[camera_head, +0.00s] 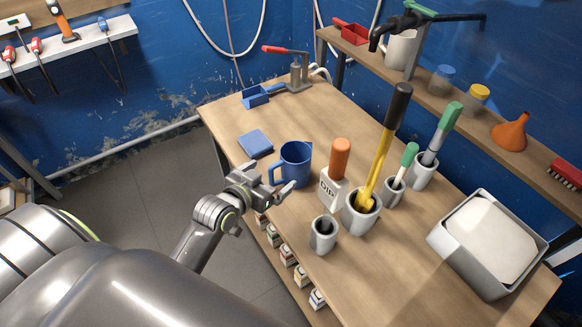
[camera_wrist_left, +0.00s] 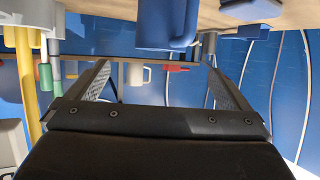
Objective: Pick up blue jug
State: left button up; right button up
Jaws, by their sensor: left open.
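The blue jug (camera_head: 297,163) stands upright on the wooden workbench (camera_head: 350,262), its handle on its left side in the head view. My left gripper (camera_head: 274,188) is open and empty in front of the jug, near the handle side. In the left wrist view, which looks upside down, the blue jug (camera_wrist_left: 166,22) shows at the top, beyond the spread fingers of my left gripper (camera_wrist_left: 160,70). The jug does not appear to be between the fingers. My right gripper is not in view.
A blue block (camera_head: 255,143) lies left of the jug. A grey bin (camera_head: 470,268) is farther right.

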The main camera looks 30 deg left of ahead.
aim_at(288, 163)
pick_arm(q)
jog(key=x, duration=0.5)
jog(key=shift+w+f+p, duration=0.1)
jog(key=shift+w+p, duration=0.1)
jog(key=shift+p, duration=0.2)
jog(key=shift+w+f+p, duration=0.1)
jog(key=shift+w+p, duration=0.2)
jog(key=shift+w, duration=0.2)
jog(key=shift+p+x, duration=0.45)
jog(key=shift+x, duration=1.55)
jog(key=shift+f, duration=0.1)
jog(key=c, duration=1.3)
